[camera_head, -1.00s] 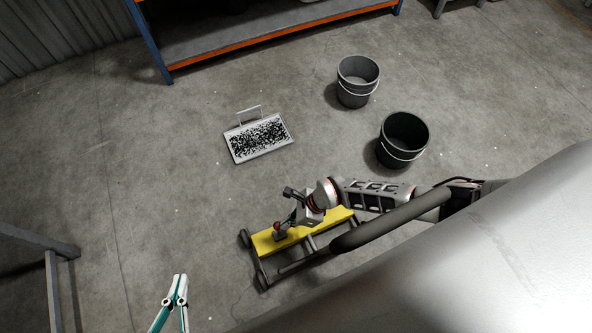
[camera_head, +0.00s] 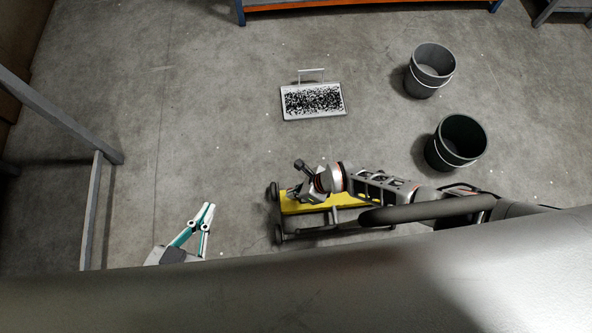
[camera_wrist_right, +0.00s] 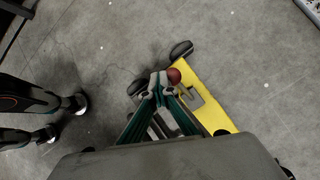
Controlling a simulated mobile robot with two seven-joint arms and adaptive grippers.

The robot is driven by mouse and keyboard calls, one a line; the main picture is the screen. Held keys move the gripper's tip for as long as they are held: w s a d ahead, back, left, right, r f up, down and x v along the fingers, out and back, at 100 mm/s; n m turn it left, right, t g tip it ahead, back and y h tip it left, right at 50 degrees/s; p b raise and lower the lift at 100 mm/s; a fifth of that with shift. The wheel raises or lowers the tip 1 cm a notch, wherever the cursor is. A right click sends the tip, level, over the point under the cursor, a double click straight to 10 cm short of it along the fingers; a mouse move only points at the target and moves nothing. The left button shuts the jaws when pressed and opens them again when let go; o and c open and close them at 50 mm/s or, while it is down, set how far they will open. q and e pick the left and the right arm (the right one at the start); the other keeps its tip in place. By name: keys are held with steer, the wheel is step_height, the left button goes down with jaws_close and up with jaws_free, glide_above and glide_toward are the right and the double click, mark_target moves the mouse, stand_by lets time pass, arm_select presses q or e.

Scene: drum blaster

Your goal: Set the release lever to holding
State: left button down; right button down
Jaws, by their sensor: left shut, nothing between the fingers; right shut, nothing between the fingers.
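The yellow panel of a low wheeled frame (camera_head: 346,199) lies on the floor in the head view, under my right arm. It also shows in the right wrist view (camera_wrist_right: 212,108). The release lever's round red knob (camera_wrist_right: 174,75) stands at the panel's far left corner there, right beside my right fingertips; I cannot tell whether they touch. My right gripper (camera_wrist_right: 159,86) is shut with nothing held. In the head view the knob is hard to make out by my right wrist. My left gripper (camera_head: 208,207) is shut and empty, left of the frame and apart from it.
A white tray with black grains (camera_head: 313,101) lies on the floor beyond the frame. A grey bucket (camera_head: 430,72) and a dark green bucket (camera_head: 457,143) stand at the right. A grey metal stand (camera_head: 62,120) is at the left. Floor between is clear.

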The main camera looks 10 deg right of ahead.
arm_select(q)
steer(key=shift+w, duration=0.1)
arm_select(e)
steer(key=shift+a+f, duration=0.1)
steer(key=shift+a, duration=0.1)
arm_select(q)
steer(key=shift+s+a+f, duration=0.1)
steer(key=shift+s+f, duration=0.15)
steer(key=shift+s, duration=0.05)
arm_select(e)
steer(key=v, duration=1.2)
stand_by(0.5)
